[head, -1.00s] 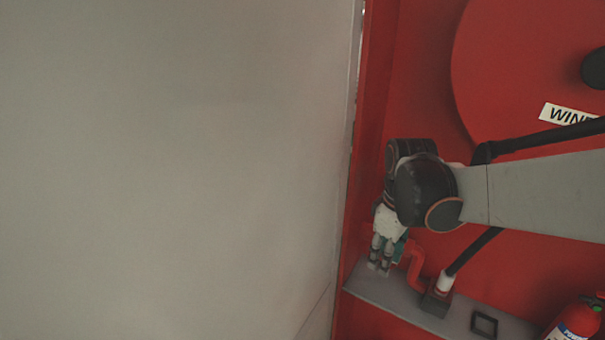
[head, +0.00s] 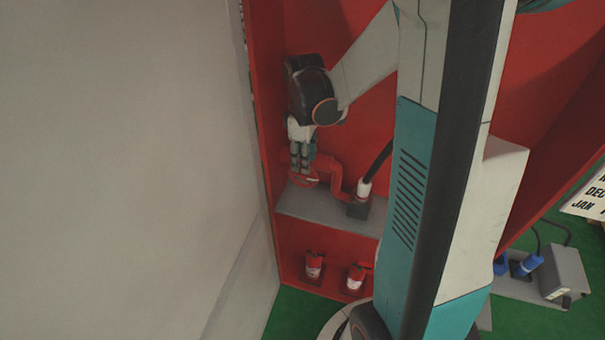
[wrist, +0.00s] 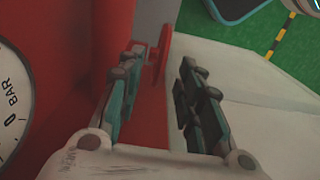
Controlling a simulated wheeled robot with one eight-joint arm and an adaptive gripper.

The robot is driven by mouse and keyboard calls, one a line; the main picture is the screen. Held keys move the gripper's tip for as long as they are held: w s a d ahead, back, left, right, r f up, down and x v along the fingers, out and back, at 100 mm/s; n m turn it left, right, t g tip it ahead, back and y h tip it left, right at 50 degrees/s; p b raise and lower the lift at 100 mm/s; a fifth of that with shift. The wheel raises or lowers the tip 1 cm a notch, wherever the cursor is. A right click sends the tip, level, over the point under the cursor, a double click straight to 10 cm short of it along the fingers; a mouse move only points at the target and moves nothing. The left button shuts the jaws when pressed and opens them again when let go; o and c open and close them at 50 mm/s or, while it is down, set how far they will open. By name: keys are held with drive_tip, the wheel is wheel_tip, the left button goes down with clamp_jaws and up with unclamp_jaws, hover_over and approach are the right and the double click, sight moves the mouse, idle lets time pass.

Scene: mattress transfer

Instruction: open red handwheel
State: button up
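The red handwheel (wrist: 164,45) shows nearly edge-on in the wrist view, in the gap between my fingertips. In the head view part of the handwheel (head: 304,181) shows below my fingers, at the left end of a bent red pipe (head: 334,172) above the grey shelf. My gripper (wrist: 161,60) is open, with its two teal and dark fingers well apart. In the head view my gripper (head: 300,168) points down at the handwheel and partly hides it. I cannot tell whether a finger touches the wheel.
A pale wall (head: 130,170) stands close on the left. The grey shelf (head: 325,212) carries a black-based fitting (head: 359,207). A round gauge (wrist: 12,100) is left in the wrist view. Green floor (head: 300,318) shows below.

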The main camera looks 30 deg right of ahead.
drive_tip(key=b, duration=0.1)
hover_over(303, 187)
drive_tip(key=f, duration=0.6)
drive_tip(key=shift+w+d, duration=0.25)
drive_tip(key=shift+d, duration=0.05)
clamp_jaws()
